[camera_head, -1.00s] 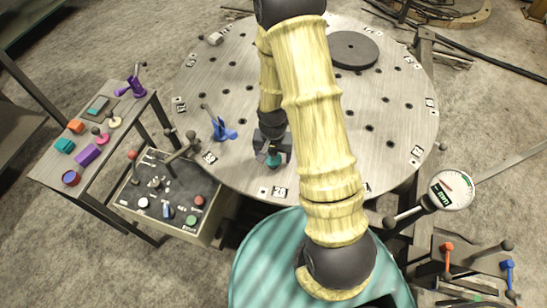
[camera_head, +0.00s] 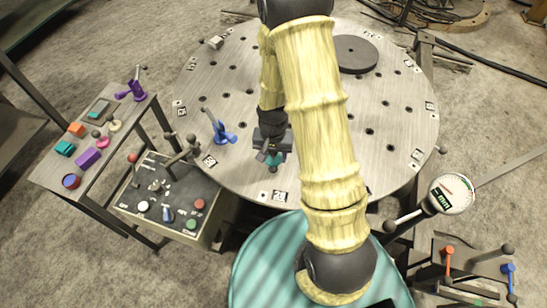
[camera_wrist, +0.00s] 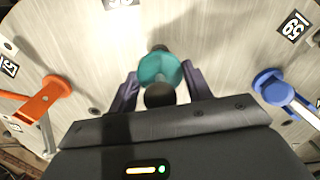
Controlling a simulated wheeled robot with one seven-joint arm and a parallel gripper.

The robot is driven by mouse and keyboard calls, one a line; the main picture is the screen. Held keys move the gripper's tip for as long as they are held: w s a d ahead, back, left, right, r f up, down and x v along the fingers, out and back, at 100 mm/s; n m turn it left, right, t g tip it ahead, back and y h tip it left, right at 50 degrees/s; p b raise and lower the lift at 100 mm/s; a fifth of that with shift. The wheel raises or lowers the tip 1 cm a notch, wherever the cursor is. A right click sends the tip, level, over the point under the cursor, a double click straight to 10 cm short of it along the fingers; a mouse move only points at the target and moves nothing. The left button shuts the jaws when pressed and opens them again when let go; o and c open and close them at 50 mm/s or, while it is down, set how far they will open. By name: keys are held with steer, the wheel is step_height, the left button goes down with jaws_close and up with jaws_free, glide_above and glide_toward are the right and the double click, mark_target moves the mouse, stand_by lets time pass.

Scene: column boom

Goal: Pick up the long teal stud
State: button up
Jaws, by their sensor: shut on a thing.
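The long teal stud (camera_head: 274,158) is between the jaws of my gripper (camera_head: 272,143), near the front edge of the round perforated table (camera_head: 240,75). In the wrist view the teal stud (camera_wrist: 160,68) shows its round teal top and a dark knob below it. The two fingers of my gripper (camera_wrist: 160,92) stand on either side of it and are shut on it. The stud's lower end is hidden, so I cannot tell whether it touches the table.
A blue clamp (camera_head: 220,130) stands left of my gripper; it also shows in the wrist view (camera_wrist: 275,88). An orange clamp (camera_wrist: 45,100) is on the other side. A dark disc (camera_head: 354,53) lies at the back. A control box (camera_head: 165,195) and a side table (camera_head: 60,180) stand left.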

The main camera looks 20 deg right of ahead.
step_height(320, 180, up, 8)
steer(key=shift+f, duration=0.1)
stand_by(0.7)
steer(key=shift+r+p, duration=0.55)
steer(key=shift+p, duration=0.1)
steer(key=shift+d+f, duration=0.1)
